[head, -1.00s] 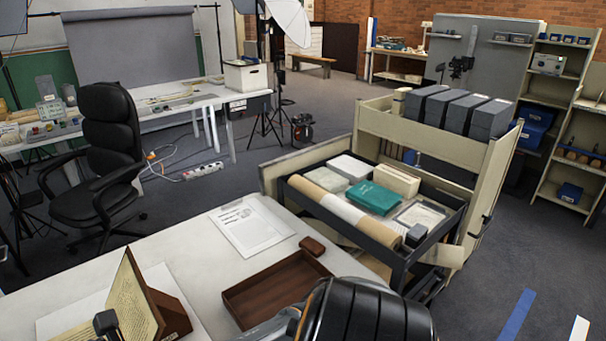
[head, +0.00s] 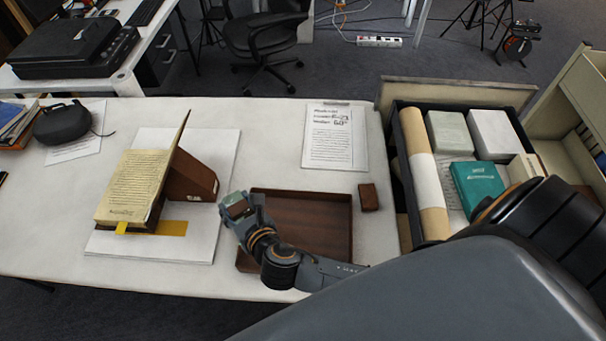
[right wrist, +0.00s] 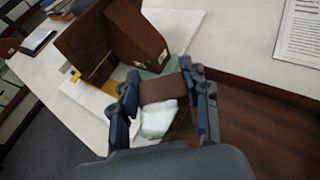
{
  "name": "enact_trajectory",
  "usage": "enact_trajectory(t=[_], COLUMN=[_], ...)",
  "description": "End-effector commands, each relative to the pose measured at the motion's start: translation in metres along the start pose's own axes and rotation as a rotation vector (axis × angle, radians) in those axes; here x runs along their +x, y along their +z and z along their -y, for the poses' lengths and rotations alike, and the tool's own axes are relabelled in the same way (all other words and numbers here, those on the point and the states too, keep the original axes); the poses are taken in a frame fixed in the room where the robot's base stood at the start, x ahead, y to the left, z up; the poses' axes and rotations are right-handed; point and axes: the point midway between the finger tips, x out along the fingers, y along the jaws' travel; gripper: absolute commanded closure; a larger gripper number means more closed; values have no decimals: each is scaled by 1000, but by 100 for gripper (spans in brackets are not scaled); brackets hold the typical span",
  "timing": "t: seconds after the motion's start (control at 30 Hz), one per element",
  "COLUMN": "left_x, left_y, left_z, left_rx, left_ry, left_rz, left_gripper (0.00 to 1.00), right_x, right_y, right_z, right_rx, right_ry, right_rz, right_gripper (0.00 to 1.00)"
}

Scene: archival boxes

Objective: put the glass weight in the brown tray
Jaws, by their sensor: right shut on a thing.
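My right gripper (head: 238,206) is shut on the glass weight (head: 236,209), a small clear greenish block with brown showing in its middle. In the right wrist view, the glass weight (right wrist: 157,122) sits between the two dark fingers of the right gripper (right wrist: 165,98). The brown tray (head: 342,198) is a shallow wooden tray on the white table, and its inside looks empty where it shows. My right arm hides its front part. In the head view the gripper appears at the tray's left edge; its height is hard to tell. My left gripper is not in view.
An open book (head: 132,187) leans on a brown support (head: 195,178) on white sheets, left of the gripper. A small brown block (head: 368,197) lies right of the tray. A printed page (head: 335,138) lies behind it. A dark cart drawer (head: 402,190) stands at the right.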

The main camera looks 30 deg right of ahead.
Motion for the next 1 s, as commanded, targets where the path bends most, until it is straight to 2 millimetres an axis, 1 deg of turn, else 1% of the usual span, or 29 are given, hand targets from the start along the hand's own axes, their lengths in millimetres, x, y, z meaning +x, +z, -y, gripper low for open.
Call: enact_trajectory(t=[0.03, 0.1, 0.2, 0.27, 0.37, 0.67, 0.7, 0.73, 0.83, 0.9, 1.0], left_x=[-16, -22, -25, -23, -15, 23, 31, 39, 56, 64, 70], left_y=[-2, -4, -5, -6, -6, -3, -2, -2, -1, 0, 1], left_z=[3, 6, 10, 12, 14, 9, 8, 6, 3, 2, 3], left_rx=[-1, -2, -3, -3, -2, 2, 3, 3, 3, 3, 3], left_ry=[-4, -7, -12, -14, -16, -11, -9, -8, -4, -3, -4], left_rz=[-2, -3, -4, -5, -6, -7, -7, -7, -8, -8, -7], left_gripper=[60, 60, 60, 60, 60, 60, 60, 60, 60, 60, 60], right_x=[-7, -10, -14, -14, -6, 30, 35, 40, 50, 55, 59], right_y=[-7, -21, -34, -39, -48, -70, -76, -83, -96, -101, -105], right_z=[-20, -40, -57, -59, -48, 21, 28, 31, 44, 51, 57], right_rx=[-6, -20, -35, -40, -45, -46, -46, -45, -44, -43, -44], right_ry=[26, 57, 87, 95, 98, 97, 98, 99, 99, 99, 100], right_rz=[-8, -5, 0, 2, 5, 6, 6, 5, 5, 6, 6], right_gripper=[95, 95, 95, 95, 95, 95, 95, 95, 95, 95, 95])
